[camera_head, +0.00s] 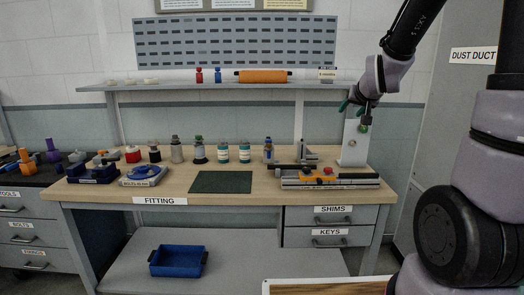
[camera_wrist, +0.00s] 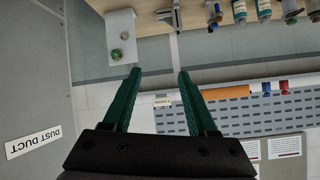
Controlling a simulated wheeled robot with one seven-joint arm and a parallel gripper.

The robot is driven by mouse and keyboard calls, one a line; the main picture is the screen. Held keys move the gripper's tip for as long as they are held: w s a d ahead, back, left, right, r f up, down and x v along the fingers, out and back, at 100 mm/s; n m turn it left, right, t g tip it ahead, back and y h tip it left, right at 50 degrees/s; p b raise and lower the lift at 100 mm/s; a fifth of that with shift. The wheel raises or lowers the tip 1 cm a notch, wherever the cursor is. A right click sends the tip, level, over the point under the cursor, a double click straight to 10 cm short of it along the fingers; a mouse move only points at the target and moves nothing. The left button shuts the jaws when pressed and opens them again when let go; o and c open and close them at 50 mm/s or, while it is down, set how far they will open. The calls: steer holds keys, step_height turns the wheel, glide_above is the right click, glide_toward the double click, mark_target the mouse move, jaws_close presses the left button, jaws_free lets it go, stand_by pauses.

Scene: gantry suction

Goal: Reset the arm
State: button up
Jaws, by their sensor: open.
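My gripper (camera_head: 357,103) is at the upper right in the head view, in the air at about the height of the shelf. In the wrist view its two green fingers (camera_wrist: 160,72) stand well apart with nothing between them. My arm comes in from the upper right. A grey upright block (camera_head: 354,142) with a green button stands on the right end of the workbench, just below and behind my gripper. The block also shows in the wrist view (camera_wrist: 121,38).
The workbench (camera_head: 120,192) carries several bottles, a dark green mat (camera_head: 221,182) and a tool tray (camera_head: 330,180). A shelf (camera_head: 200,86) holds an orange roll (camera_head: 263,76). A blue bin (camera_head: 177,261) sits on the lower shelf. The dust duct (camera_head: 455,100) stands at right.

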steer(key=s+a+r+g+y, duration=0.1)
steer(key=s+r, duration=0.3)
steer(key=s, duration=0.9)
steer(key=s+a+r+g+y, duration=0.1)
steer(key=s+a+r+g, duration=0.1)
steer(key=s, duration=1.1)
steer(key=shift+s+a+r+m+g, duration=0.2)
steer(key=shift+r+m+g, duration=0.2)
steer(key=shift+r+g, duration=0.4)
